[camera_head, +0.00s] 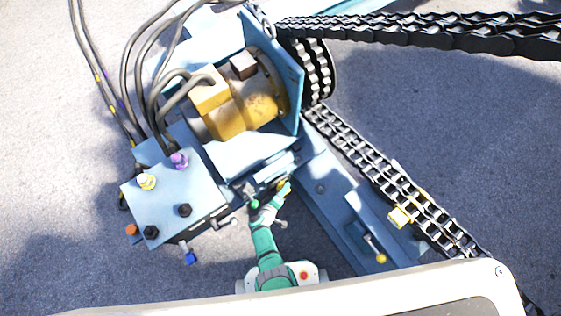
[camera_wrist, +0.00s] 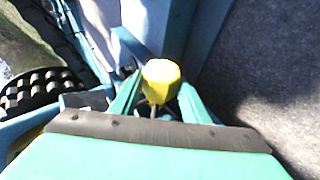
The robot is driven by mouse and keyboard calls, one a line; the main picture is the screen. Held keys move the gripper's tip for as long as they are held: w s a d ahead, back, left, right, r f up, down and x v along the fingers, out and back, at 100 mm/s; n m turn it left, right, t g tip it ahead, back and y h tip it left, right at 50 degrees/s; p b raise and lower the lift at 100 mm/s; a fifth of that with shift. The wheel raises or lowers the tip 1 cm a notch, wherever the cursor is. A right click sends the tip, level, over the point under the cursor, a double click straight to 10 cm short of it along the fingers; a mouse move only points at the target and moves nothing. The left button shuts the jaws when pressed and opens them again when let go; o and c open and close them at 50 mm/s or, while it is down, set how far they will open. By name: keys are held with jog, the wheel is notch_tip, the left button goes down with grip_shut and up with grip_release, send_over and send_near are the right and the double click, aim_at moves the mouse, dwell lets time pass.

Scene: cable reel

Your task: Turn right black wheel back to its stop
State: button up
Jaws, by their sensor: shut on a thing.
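Two black wheels sit on the blue control box (camera_head: 205,188) in the head view. The right black wheel (camera_head: 184,210) is the one closer to my arm, and the left black wheel (camera_head: 151,232) is near the box's lower corner. My gripper (camera_head: 283,190) is to the right of the box, apart from both wheels. In the wrist view my gripper (camera_wrist: 158,100) is shut on a yellow knob (camera_wrist: 160,78), which stands on a thin dark stem between the two teal fingers. The black wheels cannot be made out in the wrist view.
Yellow (camera_head: 146,181) and purple (camera_head: 178,160) knobs stand on the box top. A blue-tipped lever (camera_head: 190,257) projects below it. A yellow motor (camera_head: 232,105) stands behind. Heavy chains (camera_head: 390,185) run on the right, near a yellow-balled lever (camera_head: 381,258).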

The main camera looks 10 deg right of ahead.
jog(key=shift+s+f, duration=0.1)
dwell(0.6)
jog(key=o, duration=1.5)
jog(key=v, duration=1)
jog(key=shift+s+a, duration=0.15)
jog(key=shift+s, duration=0.15)
